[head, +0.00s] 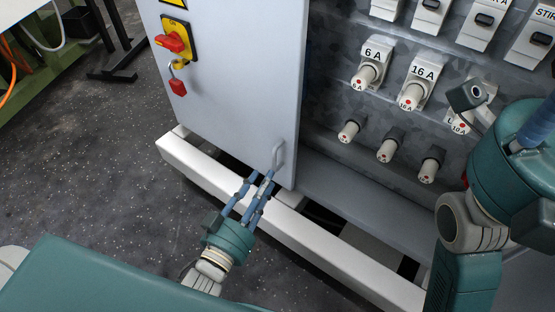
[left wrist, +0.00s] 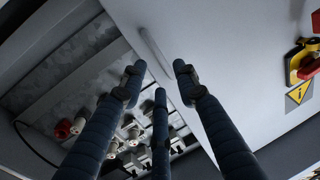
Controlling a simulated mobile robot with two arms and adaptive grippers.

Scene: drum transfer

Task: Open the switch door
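The light grey switch door (head: 235,90) fills the left part of the cabinet in the head view. Its bar handle (head: 279,155) sits near the lower right edge, and it also shows in the left wrist view (left wrist: 155,52).
A red and yellow rotary switch (head: 173,42) with a red padlock (head: 177,87) is on the door. Several fuses (head: 417,95) stick out of the recessed panel on the right. A white base beam (head: 215,173) runs below the cabinet. Dark floor (head: 90,150) lies clear at left.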

